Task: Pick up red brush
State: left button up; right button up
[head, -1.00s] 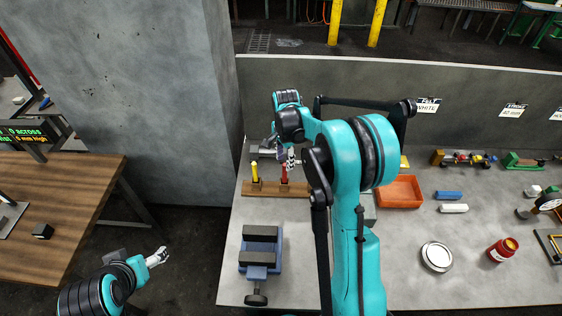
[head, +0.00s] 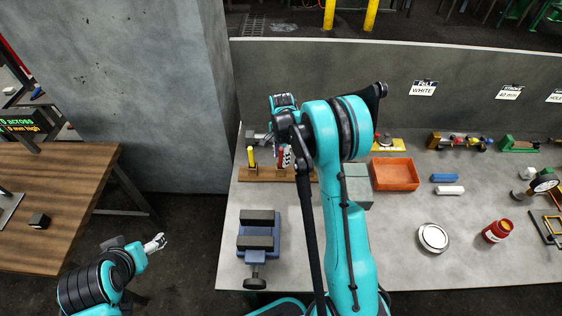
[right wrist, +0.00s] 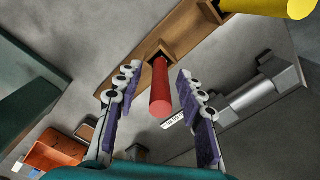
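The red brush (right wrist: 159,92) stands in a wooden rack (right wrist: 140,50), its red handle pointing between the fingers in the right wrist view. In the head view the red brush (head: 279,157) is partly hidden by my right gripper (head: 286,158). My right gripper (right wrist: 158,110) is open, with a purple-padded finger on each side of the handle and gaps showing between. A yellow-handled brush (head: 251,157) stands in the same rack (head: 262,174) to the left. My left gripper (head: 156,243) is empty over the floor at lower left; its fingertips are too small to judge.
A blue vise (head: 259,235) sits in front of the rack. A grey-green box (head: 357,185) and an orange tray (head: 397,174) lie to the right. A metal cylinder (right wrist: 262,92) is near the rack. The table's front middle is clear.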

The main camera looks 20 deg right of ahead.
grip_shut()
